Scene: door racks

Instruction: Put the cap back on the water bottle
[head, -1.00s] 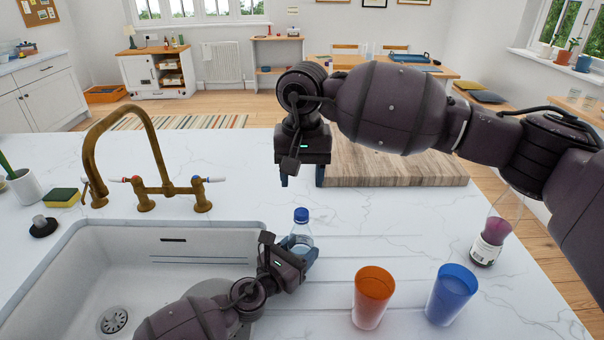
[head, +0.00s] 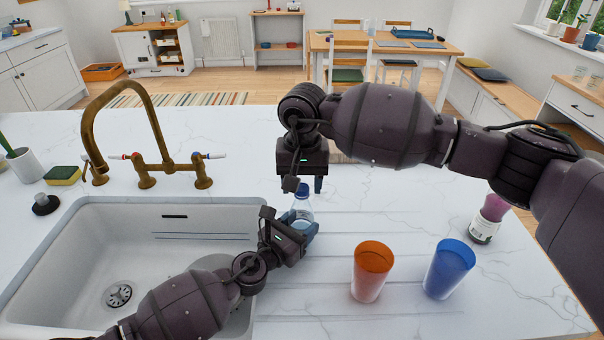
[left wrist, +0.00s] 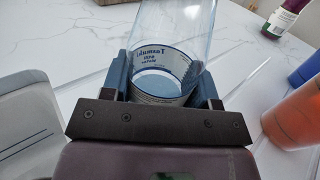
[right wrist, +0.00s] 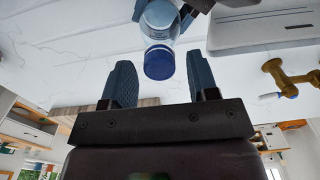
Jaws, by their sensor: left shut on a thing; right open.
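The clear water bottle (head: 300,209) stands upright on the counter beside the sink. Its blue cap (right wrist: 159,63) is at the bottle's mouth; whether it is screwed down I cannot tell. My left gripper (head: 303,232) is shut around the bottle's lower part, and the left wrist view shows the labelled bottle (left wrist: 165,48) between its fingers. My right gripper (head: 304,187) points down from above at the cap. Its fingers are open, and in the right wrist view the cap shows in the gap between them, apparently touching neither finger.
An orange cup (head: 371,272) and a blue cup (head: 449,268) stand right of the bottle. The sink (head: 60,285) and brass tap (head: 145,160) are left. A wooden board (right wrist: 150,101) is mostly hidden behind my right arm.

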